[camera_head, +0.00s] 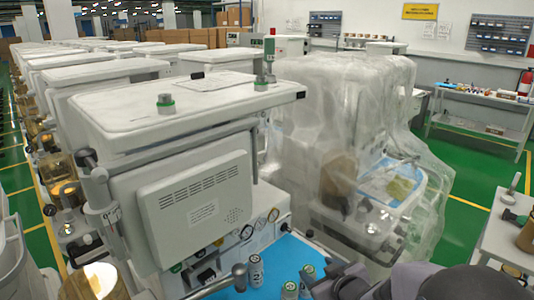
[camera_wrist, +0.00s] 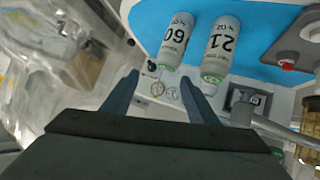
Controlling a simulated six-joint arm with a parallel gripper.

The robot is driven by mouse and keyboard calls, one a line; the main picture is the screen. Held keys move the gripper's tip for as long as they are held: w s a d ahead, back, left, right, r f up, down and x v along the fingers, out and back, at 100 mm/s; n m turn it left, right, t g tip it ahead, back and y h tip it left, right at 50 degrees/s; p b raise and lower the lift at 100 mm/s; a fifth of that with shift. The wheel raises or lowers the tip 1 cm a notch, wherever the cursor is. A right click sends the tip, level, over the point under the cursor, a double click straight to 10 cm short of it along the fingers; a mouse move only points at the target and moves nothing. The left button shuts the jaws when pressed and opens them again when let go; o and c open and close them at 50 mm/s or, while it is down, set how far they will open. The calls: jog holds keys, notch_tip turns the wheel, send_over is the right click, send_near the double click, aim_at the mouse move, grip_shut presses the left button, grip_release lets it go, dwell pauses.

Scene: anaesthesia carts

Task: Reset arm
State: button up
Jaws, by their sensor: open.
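My gripper (camera_wrist: 160,79) is open, with its two dark fingers apart and nothing between them. In the head view its dark end (camera_head: 333,272) is at the lower right, beside the blue work surface (camera_head: 278,252) of a cart. Two white vials with green ends lie ahead of the fingers in the wrist view: one marked 60 (camera_wrist: 174,42) and one marked 21 (camera_wrist: 218,48). In the head view several small vials (camera_head: 256,270) stand on the blue surface, left of my gripper. The fingertips look close to the vials, but the exact gap cannot be told.
The cart's grey monitor housing (camera_head: 200,200) rises left of the blue surface. A cart wrapped in clear plastic (camera_head: 345,130) stands behind my gripper. A side table (camera_head: 505,235) is at the right. Green floor (camera_head: 460,185) lies open between them.

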jog(key=s+d+f+m+g+h+p, duration=0.1)
jog(key=s+d+f+m+g+h, duration=0.15)
jog(key=s, duration=0.25)
jog(key=s+d+f+m+g+h+p, duration=0.1)
jog(key=s+d+g, duration=0.15)
jog(key=s, duration=0.35)
jog(key=s+a+m+g, duration=0.1)
jog(key=s+a+g, duration=0.1)
jog(key=s, duration=0.4)
jog(key=s+a+m+g, duration=0.1)
jog(key=s+a+g, duration=0.1)
jog(key=s+g, duration=0.2)
jog(key=s, duration=0.3)
jog(key=shift+s+f+y, duration=0.25)
jog(key=shift+f+y, duration=0.05)
jog(key=shift+y, duration=0.05)
